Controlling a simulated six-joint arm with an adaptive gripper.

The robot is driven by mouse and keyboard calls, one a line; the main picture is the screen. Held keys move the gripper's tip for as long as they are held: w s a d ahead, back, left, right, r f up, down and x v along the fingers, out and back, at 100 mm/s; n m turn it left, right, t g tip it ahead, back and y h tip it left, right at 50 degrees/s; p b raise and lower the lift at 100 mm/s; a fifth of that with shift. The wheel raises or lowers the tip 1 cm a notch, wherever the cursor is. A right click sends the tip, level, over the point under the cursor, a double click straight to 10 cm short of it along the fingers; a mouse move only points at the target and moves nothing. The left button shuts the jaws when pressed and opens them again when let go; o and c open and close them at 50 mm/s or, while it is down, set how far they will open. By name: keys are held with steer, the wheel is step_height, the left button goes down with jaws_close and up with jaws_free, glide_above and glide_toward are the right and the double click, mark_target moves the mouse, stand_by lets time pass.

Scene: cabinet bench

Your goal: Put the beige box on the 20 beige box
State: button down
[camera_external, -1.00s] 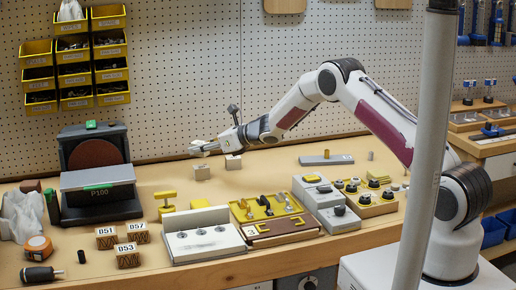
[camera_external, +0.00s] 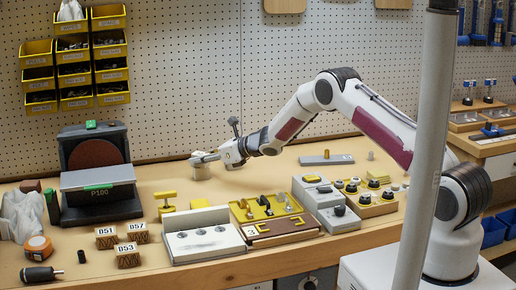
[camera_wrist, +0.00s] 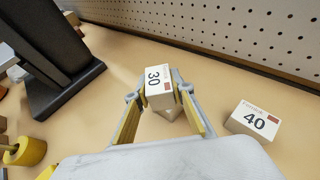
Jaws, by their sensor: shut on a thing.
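My gripper (camera_external: 198,159) is shut on a beige box marked 30 (camera_wrist: 159,88), which sits upright between the yellow-lined fingers in the wrist view. Directly below it is another beige box (camera_external: 201,173); a corner of it shows under the held box in the wrist view (camera_wrist: 172,113). Its label is hidden from both views. The held box is over it, slightly offset in the wrist view; I cannot tell whether they touch. A beige box marked 40 (camera_wrist: 254,119) stands apart, to the right of the gripper in the wrist view.
The dark sander (camera_external: 100,180) stands to the left. A yellow clamp-like piece (camera_external: 166,199), a grey-white block (camera_external: 201,237) and trays of parts (camera_external: 268,210) are nearer the front. The pegboard wall (camera_external: 190,60) rises behind. Bench around the boxes is clear.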

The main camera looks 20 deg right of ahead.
steer(key=shift+f, duration=0.1)
steer(key=c, duration=1.7)
jaws_free()
steer(key=shift+d, duration=0.1)
steer(key=shift+v, duration=6)
